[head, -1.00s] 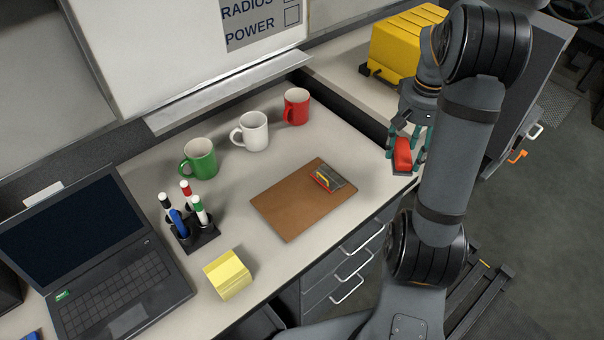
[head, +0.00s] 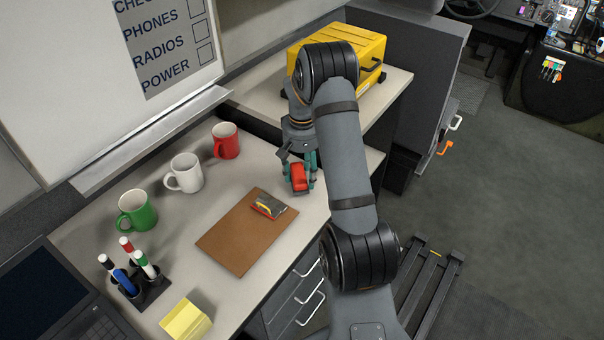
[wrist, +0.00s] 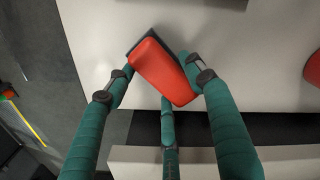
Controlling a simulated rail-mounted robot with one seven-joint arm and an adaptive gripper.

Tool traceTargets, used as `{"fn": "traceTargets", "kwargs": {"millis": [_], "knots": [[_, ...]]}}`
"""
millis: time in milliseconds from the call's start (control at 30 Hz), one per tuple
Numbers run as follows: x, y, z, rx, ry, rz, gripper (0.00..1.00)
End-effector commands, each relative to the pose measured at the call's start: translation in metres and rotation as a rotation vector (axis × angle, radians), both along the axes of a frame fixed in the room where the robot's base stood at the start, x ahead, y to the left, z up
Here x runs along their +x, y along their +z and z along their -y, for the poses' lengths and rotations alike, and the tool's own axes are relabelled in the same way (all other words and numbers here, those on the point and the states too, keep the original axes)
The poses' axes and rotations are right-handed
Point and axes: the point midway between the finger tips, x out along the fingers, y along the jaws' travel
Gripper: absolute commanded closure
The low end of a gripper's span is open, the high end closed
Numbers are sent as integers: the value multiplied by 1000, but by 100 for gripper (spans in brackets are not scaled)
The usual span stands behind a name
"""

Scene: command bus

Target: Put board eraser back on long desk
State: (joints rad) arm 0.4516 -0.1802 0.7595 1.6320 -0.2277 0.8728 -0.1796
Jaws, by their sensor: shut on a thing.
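The board eraser (head: 298,177) is red with a dark felt side. My gripper (head: 301,180) is shut on it, near the right end of the long desk (head: 222,182), to the right of the brown clipboard. In the wrist view the eraser (wrist: 162,72) sits tilted between the green fingers, with the pale desk top behind it. I cannot tell whether the eraser touches the desk.
The clipboard (head: 235,238) lies on the desk. Red (head: 226,142), white (head: 187,174) and green (head: 138,214) mugs stand toward the wall. A pen holder (head: 146,290), yellow notes (head: 185,322) and a laptop (head: 45,300) are at lower left. A yellow case (head: 350,62) stands behind.

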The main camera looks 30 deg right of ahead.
Motion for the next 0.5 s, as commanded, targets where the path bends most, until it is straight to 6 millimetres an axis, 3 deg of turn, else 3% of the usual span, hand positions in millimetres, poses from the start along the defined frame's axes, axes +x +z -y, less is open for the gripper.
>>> {"fn": "traceTargets", "kwargs": {"millis": [333,367,500], "knots": [[0,-8,0,-1,1,2,68],[0,-8,0,0,1,1,46],[0,-8,0,0,1,1,38]]}}
